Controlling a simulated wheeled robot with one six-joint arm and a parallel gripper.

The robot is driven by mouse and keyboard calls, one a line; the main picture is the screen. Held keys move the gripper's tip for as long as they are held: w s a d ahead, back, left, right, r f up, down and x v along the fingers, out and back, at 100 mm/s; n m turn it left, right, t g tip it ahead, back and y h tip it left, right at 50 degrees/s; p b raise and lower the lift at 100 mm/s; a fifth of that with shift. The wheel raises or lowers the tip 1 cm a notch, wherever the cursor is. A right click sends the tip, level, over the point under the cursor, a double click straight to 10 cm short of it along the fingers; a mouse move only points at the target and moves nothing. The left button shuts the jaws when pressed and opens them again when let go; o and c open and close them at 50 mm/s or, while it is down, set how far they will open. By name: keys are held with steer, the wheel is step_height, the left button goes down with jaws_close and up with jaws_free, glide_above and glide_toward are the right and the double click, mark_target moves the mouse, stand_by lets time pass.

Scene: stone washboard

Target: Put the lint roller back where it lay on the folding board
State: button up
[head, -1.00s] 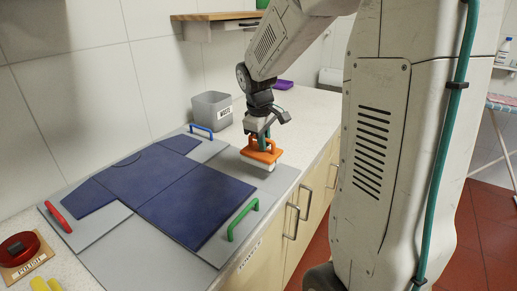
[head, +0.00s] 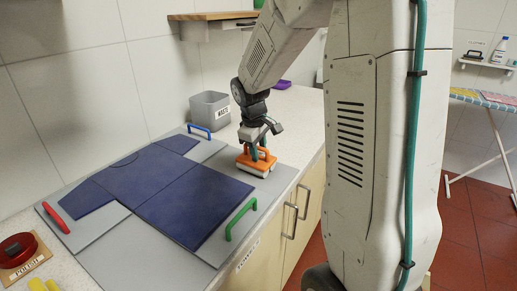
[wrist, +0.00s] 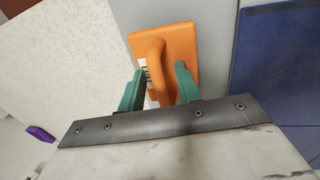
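The lint roller (head: 256,163), an orange block with an orange handle and a white underside, appears to rest on a bare grey panel of the folding board (head: 212,248), at its far right. In the wrist view the lint roller (wrist: 180,45) lies flat beside the dark blue cloth. My gripper (head: 257,151) is low over it. In the wrist view the teal fingers of my gripper (wrist: 160,82) stand apart on either side of the handle, with gaps to it, so it is open. The roller's underside is mostly hidden there.
The board has red (head: 56,217), blue (head: 199,131) and green (head: 241,219) handles. A grey waste bin (head: 210,110) stands behind. A red polish tin (head: 16,248) sits at left.

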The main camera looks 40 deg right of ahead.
steer(key=shift+r, duration=0.1)
step_height(320, 180, up, 12)
steer(key=a, duration=0.2)
steer(key=s+a+m, duration=0.1)
steer(key=s+a, duration=0.4)
steer(key=s, duration=0.4)
steer(key=s+a+m+y, duration=0.1)
steer(key=s+a, duration=0.4)
steer(key=s, duration=0.3)
steer(key=s+a+m+y, duration=0.1)
steer(key=s+a+m, duration=0.1)
steer(key=s+a, duration=0.3)
steer(key=s, duration=0.4)
steer(key=shift+s+f, duration=0.3)
steer(key=shift+f, duration=0.1)
